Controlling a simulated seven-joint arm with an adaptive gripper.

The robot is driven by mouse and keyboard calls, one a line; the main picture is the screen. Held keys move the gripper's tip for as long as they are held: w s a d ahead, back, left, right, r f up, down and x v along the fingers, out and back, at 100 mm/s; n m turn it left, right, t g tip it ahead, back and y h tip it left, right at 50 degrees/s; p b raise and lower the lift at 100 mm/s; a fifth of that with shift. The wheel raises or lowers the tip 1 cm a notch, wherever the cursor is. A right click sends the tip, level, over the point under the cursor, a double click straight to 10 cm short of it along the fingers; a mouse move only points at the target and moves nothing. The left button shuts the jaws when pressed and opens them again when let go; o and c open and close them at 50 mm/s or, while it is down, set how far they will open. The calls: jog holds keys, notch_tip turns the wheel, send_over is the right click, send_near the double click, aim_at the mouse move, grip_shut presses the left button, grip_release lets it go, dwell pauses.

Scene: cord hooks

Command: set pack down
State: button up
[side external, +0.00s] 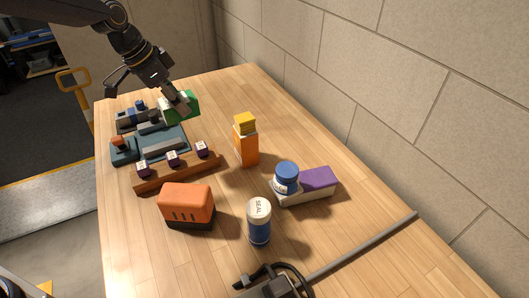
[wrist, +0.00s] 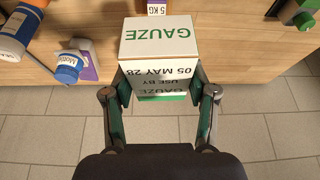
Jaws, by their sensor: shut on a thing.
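The pack is a white and green box marked GAUZE and USE BY 05 MAY 28 (wrist: 160,42). My gripper (wrist: 158,88) is shut on it, one finger against each side in the wrist view. In the side external view the pack (side external: 188,103) shows its green side near the far end of the wooden table. My gripper (side external: 176,102) reaches it from the upper left and hides part of it. Whether the pack's underside touches anything is hidden.
A teal base with grey and black parts (side external: 163,148) stands near the pack. A wooden rail (side external: 187,175) holds purple blocks. The right side is clearer.

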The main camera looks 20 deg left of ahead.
jog(key=s+d+m+g+h, duration=0.1)
jog(key=s+d+m+g, duration=0.2)
jog(key=s+d+m, duration=0.75)
jog(key=s+d+m+g, duration=0.2)
jog(key=s+d+m, duration=0.2)
jog(key=s+d, duration=1.25)
jog(key=w+d+f, duration=0.3)
jog(key=f, duration=0.2)
jog(key=w+d+f, duration=0.4)
jog(key=f, duration=0.1)
jog(key=w+d+f, duration=0.4)
jog(key=shift+w+d+f, duration=0.15)
jog(key=shift+d+f, duration=0.1)
jog(key=shift+f, duration=0.15)
jog(key=shift+w+d+f, duration=0.1)
jog(key=shift+w+f, duration=0.05)
jog(key=shift+f, duration=1.55)
jog(key=shift+f, duration=0.1)
